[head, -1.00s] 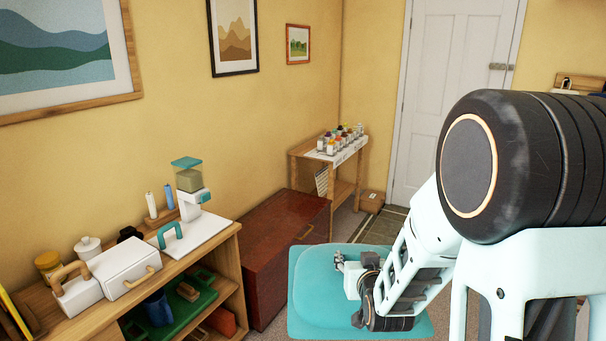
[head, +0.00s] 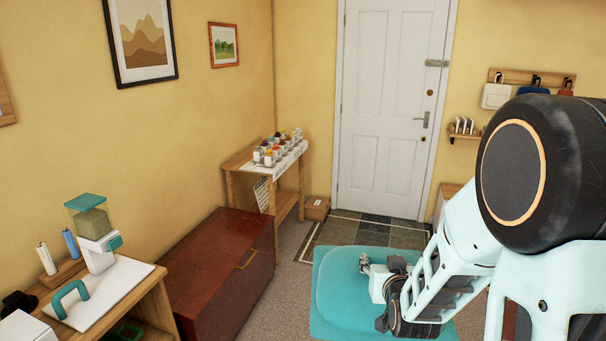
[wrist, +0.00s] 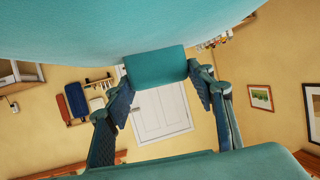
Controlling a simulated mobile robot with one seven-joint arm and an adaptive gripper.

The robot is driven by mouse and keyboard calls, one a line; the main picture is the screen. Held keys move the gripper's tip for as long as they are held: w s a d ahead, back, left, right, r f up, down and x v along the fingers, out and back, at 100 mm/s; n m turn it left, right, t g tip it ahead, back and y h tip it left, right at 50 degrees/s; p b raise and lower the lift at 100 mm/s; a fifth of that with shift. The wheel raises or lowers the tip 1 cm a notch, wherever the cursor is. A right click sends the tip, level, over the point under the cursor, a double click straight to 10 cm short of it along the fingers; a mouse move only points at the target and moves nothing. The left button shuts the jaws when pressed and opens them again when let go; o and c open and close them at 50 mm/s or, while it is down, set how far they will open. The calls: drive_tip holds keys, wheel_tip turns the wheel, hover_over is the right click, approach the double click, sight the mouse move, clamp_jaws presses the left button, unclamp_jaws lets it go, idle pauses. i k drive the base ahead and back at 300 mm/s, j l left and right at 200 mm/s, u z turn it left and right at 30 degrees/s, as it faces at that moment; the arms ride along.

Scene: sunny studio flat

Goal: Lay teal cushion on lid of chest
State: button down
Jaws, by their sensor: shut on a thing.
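The teal cushion (head: 340,295) is held out in front of me in the head view, to the right of the chest and apart from it. My gripper (head: 370,270) is shut on the cushion, though its fingertips are partly hidden there. In the wrist view the gripper's fingers (wrist: 160,90) close on a teal part, and the cushion (wrist: 160,30) spans the top of the picture. The dark red-brown chest (head: 215,265) stands against the left wall with its lid shut and bare.
A wooden shelf unit (head: 150,300) with a white board and a teal-topped dispenser is at the near left. Behind the chest stands a small table (head: 265,175) with several bottles. A cardboard box (head: 317,207) and a mat (head: 360,232) lie by the white door (head: 390,110).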

sight(215, 249)
drive_tip(key=i, duration=0.8)
drive_tip(key=i+l+u, duration=0.1)
drive_tip(key=i+u, duration=0.25)
drive_tip(key=i, duration=0.45)
drive_tip(key=i+u, duration=0.25)
drive_tip(key=i+l+u, duration=0.4)
drive_tip(key=i+u, duration=0.15)
drive_tip(key=u, duration=0.15)
drive_tip(key=i+l+u, duration=0.2)
drive_tip(key=u, duration=0.2)
drive_tip(key=i+l+u, duration=0.3)
drive_tip(key=u, duration=0.15)
drive_tip(key=i+l+u, duration=0.2)
drive_tip(key=l+u, duration=0.2)
drive_tip(key=i+l+u, duration=0.1)
drive_tip(key=l+u, duration=0.15)
drive_tip(key=l, duration=0.15)
drive_tip(key=i+l+u, duration=0.1)
drive_tip(key=l+u, duration=0.2)
